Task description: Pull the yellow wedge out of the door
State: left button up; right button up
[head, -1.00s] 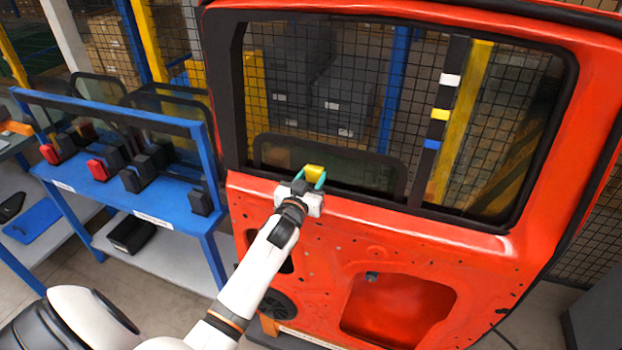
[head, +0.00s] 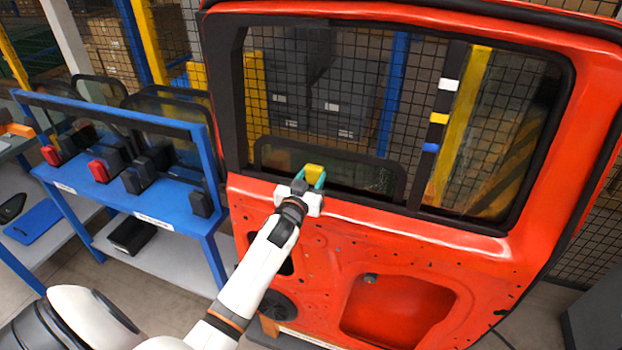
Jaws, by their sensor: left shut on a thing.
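The yellow wedge (head: 314,170) is at the lower edge of the window opening of the red door (head: 370,236), left of the middle. My left gripper (head: 313,178) has its green fingers on either side of the wedge and is shut on it. The wedge's lower part is hidden by the gripper, so I cannot tell how deep it sits in the door. My right gripper is not in view.
A blue rack (head: 150,208) with several dark glass panes and red and black clamps stands left of the door. A black strip with white, yellow and blue marks (head: 430,147) crosses the window. A wire mesh fence stands behind the door.

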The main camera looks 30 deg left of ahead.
pick_arm(q)
jog(key=shift+r+p, duration=2.05)
jog(key=shift+r, duration=0.3)
jog(key=p, duration=0.4)
send_near(316, 156)
jog(key=shift+v, duration=2.3)
jog(key=shift+d, duration=0.1)
jog(key=shift+w, duration=0.1)
